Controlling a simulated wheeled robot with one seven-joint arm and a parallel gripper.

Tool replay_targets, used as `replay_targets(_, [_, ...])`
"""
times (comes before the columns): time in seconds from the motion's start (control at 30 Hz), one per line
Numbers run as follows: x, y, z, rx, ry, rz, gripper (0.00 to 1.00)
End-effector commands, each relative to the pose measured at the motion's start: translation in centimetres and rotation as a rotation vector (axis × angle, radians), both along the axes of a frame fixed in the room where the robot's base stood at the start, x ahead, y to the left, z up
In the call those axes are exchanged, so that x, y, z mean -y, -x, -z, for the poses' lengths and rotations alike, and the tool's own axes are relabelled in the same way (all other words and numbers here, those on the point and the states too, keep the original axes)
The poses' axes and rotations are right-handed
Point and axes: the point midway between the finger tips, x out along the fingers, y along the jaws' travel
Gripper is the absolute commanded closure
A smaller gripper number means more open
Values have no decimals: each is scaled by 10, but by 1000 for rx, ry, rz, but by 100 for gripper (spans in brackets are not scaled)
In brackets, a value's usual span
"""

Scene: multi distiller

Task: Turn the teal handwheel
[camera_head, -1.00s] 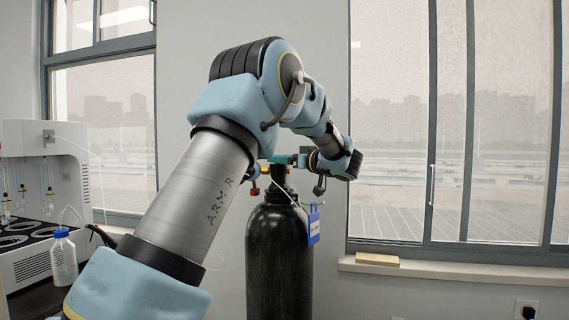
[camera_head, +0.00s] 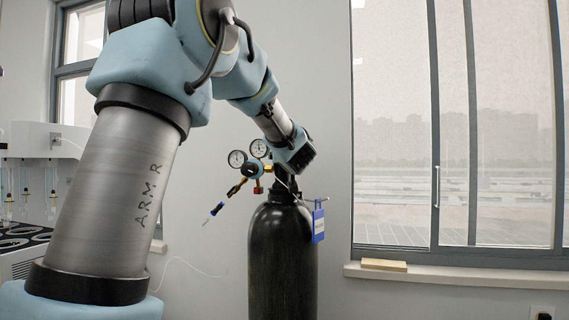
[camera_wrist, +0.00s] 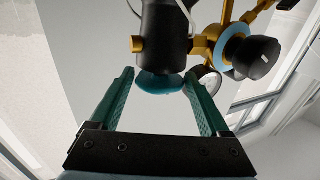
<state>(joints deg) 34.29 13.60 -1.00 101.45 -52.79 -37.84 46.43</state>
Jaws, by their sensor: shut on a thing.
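The teal handwheel (camera_wrist: 160,84) sits on the end of the black valve neck (camera_wrist: 166,38) in the wrist view. My gripper (camera_wrist: 160,76) has its two green fingers on opposite sides of the handwheel, shut on it near the fingertips. The tall black gas cylinder (camera_head: 283,262) stands upright in the head view. There my wrist is tilted down over the cylinder's top and hides the handwheel and my fingers.
A regulator (camera_head: 254,169) with two round gauges and brass fittings juts left from the valve. Its black knob (camera_wrist: 257,57) is close to my right finger in the wrist view. A blue tag (camera_head: 318,222) hangs on the cylinder's right. A windowsill (camera_head: 455,276) is at right.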

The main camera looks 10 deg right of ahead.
Motion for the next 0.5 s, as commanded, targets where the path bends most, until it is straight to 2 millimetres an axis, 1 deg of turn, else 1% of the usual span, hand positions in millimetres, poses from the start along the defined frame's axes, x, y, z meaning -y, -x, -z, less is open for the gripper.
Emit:
replay_targets(0.43, [0, 0, 0, 0, 1, 12, 75])
replay_targets(0.47, [0, 0, 0, 0, 1, 12, 17])
replay_targets(0.5, [0, 0, 0, 0, 1, 12, 13])
